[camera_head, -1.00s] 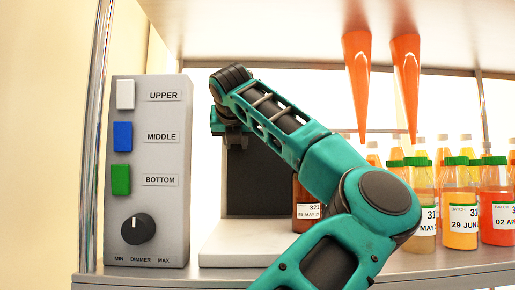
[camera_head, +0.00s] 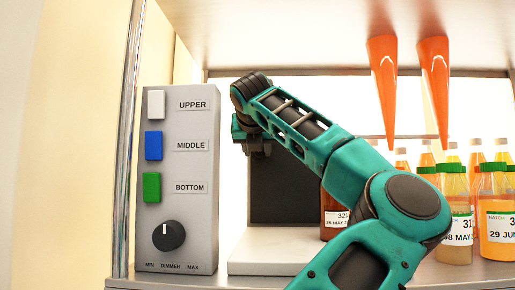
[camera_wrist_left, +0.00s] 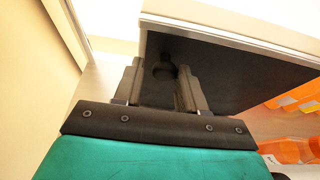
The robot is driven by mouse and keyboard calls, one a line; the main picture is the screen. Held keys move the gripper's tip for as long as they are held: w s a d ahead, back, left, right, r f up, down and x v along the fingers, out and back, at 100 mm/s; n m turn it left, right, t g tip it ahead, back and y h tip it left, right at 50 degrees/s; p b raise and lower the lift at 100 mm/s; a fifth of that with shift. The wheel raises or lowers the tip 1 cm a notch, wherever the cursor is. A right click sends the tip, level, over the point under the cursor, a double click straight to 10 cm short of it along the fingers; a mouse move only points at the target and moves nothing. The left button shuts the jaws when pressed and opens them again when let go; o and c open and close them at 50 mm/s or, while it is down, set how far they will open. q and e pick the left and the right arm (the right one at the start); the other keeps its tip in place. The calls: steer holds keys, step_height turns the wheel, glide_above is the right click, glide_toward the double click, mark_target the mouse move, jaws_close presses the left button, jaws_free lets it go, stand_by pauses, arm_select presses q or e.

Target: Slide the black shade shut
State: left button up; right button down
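The black shade (camera_head: 285,190) stands upright behind a white base on the shelf, partly hidden by my left arm. It also shows in the left wrist view as a dark panel (camera_wrist_left: 225,80) with a round dark knob (camera_wrist_left: 164,70) near its left end. My left gripper (camera_head: 252,143) is at the shade's upper left in the head view. In the left wrist view its two fingers (camera_wrist_left: 158,88) are apart, with the knob between them near the tips. I cannot tell whether either finger touches it. My right gripper is not in view.
A grey switch box (camera_head: 178,240) with white, blue and green switches and a dimmer stands left. A brown bottle (camera_head: 334,212) stands by the shade. Several juice bottles (camera_head: 497,215) stand right. Two orange cones (camera_head: 383,75) hang from above. The white base (camera_head: 262,255) is bare in front.

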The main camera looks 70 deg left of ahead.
arm_select(q)
steer(key=v, duration=1.3)
steer(key=shift+a+r, duration=0.1)
